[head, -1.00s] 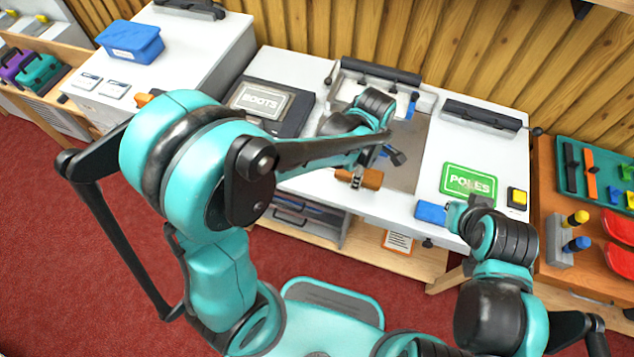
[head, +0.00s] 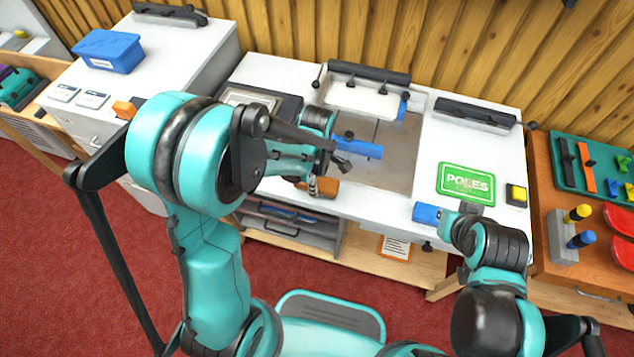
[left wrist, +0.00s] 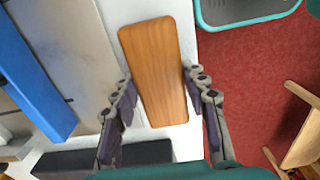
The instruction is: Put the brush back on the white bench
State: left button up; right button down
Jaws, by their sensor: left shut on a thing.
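The brush shows as a brown wooden block (head: 318,188). In the left wrist view it is a long wooden slab (left wrist: 157,70). My left gripper (left wrist: 158,92) is shut on it, one finger at each long side. The brush is over the front part of the white bench (head: 385,222), beside the grey plate (head: 400,165); I cannot tell whether it touches the bench. Its underside is hidden. My right gripper (head: 450,216) is at the bench's front right, next to a blue block (head: 426,213); its fingers are too small to read.
A blue bar (head: 360,149) lies on the grey plate, left of the brush in the left wrist view (left wrist: 35,75). A green POLES sign (head: 465,183) and a yellow-topped box (head: 516,194) are at right. A dark case (head: 285,105) stands behind my left arm.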

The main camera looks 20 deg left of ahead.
pick_arm(q)
jog(key=shift+s, duration=0.1)
jog(key=shift+f, duration=0.2)
jog(key=o, duration=1.1)
jog(key=shift+r, duration=0.1)
